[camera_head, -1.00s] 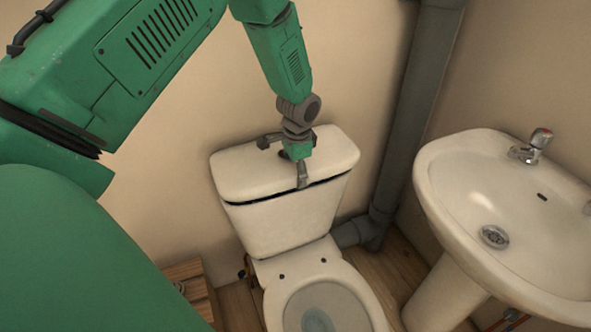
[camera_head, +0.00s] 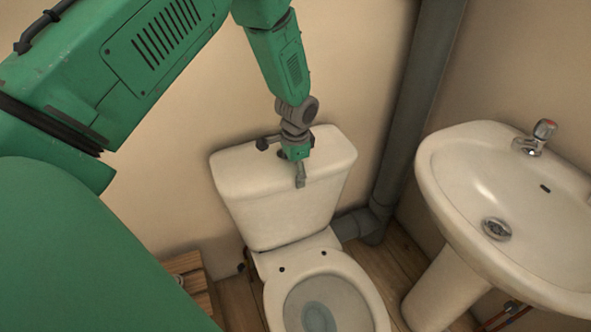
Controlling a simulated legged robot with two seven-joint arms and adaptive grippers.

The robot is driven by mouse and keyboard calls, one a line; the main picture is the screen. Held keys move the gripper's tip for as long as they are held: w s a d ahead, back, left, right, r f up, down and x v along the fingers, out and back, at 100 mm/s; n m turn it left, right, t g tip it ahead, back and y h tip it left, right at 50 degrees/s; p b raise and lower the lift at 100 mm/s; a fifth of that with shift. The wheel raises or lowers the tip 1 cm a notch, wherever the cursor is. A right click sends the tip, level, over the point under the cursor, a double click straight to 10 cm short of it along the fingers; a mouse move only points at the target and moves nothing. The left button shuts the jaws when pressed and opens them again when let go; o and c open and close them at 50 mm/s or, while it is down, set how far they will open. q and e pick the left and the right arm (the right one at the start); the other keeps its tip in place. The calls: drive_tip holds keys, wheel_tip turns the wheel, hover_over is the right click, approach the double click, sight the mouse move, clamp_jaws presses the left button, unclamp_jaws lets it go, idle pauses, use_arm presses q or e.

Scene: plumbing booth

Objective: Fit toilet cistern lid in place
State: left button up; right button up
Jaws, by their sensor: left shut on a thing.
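The white cistern lid (camera_head: 240,171) sits on top of the white cistern (camera_head: 283,218), against the back wall. No dark gap shows between lid and cistern along the front. My left gripper (camera_head: 283,162) is over the middle of the lid and shut on it, with one finger at the lid's front edge and the other toward its back. The far finger's contact is partly hidden. My right gripper is not in view.
The toilet bowl (camera_head: 322,296) is below the cistern. A grey waste pipe (camera_head: 408,110) rises close to the cistern's right side. A white washbasin (camera_head: 480,190) with a tap stands at the right. A wooden box-like object (camera_head: 190,268) lies at the lower left.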

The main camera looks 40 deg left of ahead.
use_arm(q)
drive_tip(key=shift+a+f, duration=0.1)
drive_tip(key=shift+a, duration=0.2)
drive_tip(key=shift+d, duration=0.15)
drive_tip(key=o, duration=1.8)
drive_tip(key=shift+d, duration=0.15)
drive_tip(key=shift+c, duration=0.2)
drive_tip(key=shift+s, duration=0.15)
wheel_tip(320, 180, up, 12)
drive_tip(key=d, duration=0.1)
drive_tip(key=shift+s+f, duration=0.1)
